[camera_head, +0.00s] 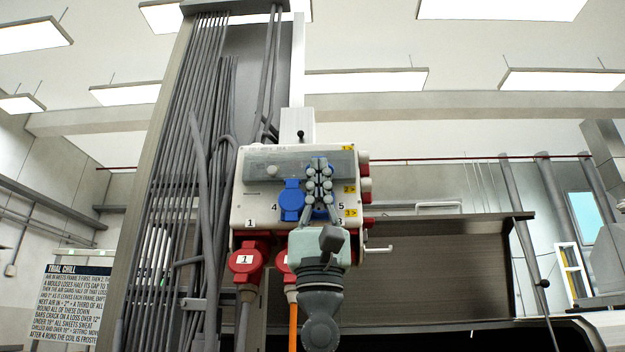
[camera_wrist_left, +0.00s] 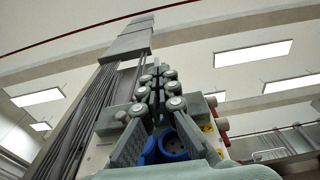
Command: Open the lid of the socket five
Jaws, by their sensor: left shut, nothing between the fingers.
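The white and grey socket box (camera_head: 250,205) hangs on the post in the head view. A blue socket (camera_head: 291,200), beside the number 4, has its cover down. The blue socket five (camera_head: 320,214), beside the number 5, is largely hidden behind my left gripper (camera_head: 319,163). That gripper is upright and shut, with nothing between its fingers. In the left wrist view, a round blue socket (camera_wrist_left: 173,146) with a grey face shows beyond the fingers (camera_wrist_left: 158,72). Blue shows up between the fingers too; I cannot tell how far the lid is raised. My right gripper is out of view.
Red sockets (camera_head: 247,262) stick out below the box, and more red and white ones (camera_head: 364,172) on its right side. A crank handle (camera_head: 378,249) juts out at the lower right. Grey conduits (camera_head: 190,150) run up the left. A dark hood panel (camera_head: 450,262) lies behind.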

